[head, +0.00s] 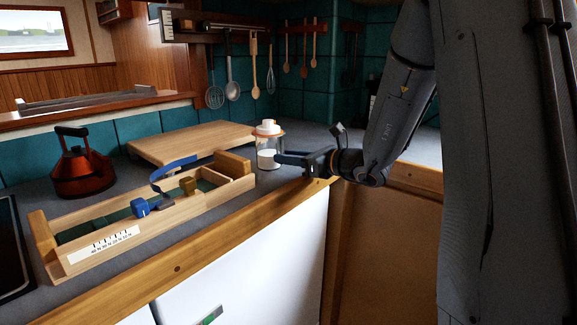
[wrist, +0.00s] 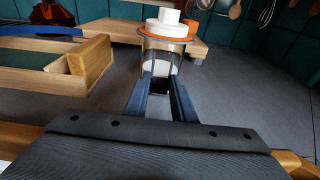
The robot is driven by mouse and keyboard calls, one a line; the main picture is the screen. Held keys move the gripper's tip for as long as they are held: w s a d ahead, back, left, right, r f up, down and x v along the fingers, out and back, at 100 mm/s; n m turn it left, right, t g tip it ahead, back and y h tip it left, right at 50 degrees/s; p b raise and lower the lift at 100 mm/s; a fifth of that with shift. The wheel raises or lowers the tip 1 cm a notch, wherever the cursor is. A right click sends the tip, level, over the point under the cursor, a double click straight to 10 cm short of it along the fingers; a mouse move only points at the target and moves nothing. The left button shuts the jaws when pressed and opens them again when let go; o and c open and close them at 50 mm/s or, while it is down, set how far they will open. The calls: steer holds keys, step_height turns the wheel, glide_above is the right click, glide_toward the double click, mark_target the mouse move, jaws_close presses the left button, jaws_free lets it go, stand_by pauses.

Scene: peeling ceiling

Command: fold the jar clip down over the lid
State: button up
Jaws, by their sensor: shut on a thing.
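The glass jar (head: 267,146) stands upright on the grey counter, with white contents low inside it. Its white lid (head: 268,127) sits on top above an orange ring, and both also show in the wrist view (wrist: 166,25). I cannot make out the clip clearly in either view. My gripper (head: 279,157) reaches in from the right at the jar's lower body.
A long wooden tray (head: 182,214) with blue and wooden pieces lies left of the jar. A cutting board (head: 190,142) lies behind it. A red kettle (head: 82,168) stands at the far left. Utensils (head: 254,72) hang at the back. The counter right of the jar is clear.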

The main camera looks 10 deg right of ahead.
stand_by(0.5)
steer(key=o, duration=1.1)
steer(key=shift+c, duration=0.2)
steer(key=v, duration=0.7)
steer(key=shift+s+d+f+b, duration=0.1)
steer(key=shift+s+d+b, duration=0.2)
steer(key=shift+b, duration=0.1)
